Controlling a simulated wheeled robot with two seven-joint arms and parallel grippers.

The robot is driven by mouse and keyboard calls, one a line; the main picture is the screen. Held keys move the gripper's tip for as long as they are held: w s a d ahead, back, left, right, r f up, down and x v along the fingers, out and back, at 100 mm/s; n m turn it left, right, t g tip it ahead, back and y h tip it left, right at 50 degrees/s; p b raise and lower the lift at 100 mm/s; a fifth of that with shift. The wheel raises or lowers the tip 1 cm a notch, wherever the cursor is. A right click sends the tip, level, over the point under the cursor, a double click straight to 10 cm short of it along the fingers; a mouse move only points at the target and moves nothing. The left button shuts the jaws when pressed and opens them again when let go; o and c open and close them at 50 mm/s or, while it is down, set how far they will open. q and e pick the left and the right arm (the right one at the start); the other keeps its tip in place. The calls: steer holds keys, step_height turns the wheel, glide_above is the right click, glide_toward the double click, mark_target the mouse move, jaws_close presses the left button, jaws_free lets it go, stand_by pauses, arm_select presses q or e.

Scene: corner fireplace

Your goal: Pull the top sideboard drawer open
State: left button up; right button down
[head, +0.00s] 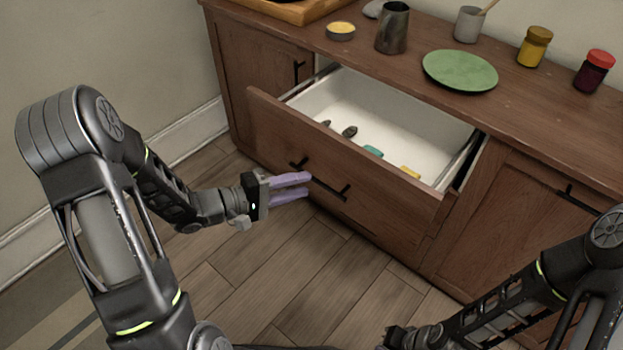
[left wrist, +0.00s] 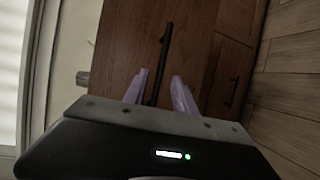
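The top sideboard drawer (head: 335,165) stands well open in the head view, its white inside showing. Its black bar handle (head: 333,186) is on the wooden front; the handle (left wrist: 165,45) also shows in the left wrist view. My left gripper (head: 309,183), with purple fingers, is at the left part of this handle. In the left wrist view the fingers (left wrist: 158,88) are apart, one on each side of the bar, with gaps visible. My right arm ends at the bottom edge of the head view; its fingers are not seen.
Small dark, teal (head: 373,152) and yellow (head: 410,172) items lie in the drawer. On the sideboard top (head: 420,104) stand a green plate (head: 460,71), a metal cup (head: 393,30), a mug (head: 468,25) and jars (head: 534,48). The wooden floor (head: 300,270) in front is clear.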

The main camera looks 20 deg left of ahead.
arm_select(q)
steer(key=v, duration=0.3)
stand_by(0.5)
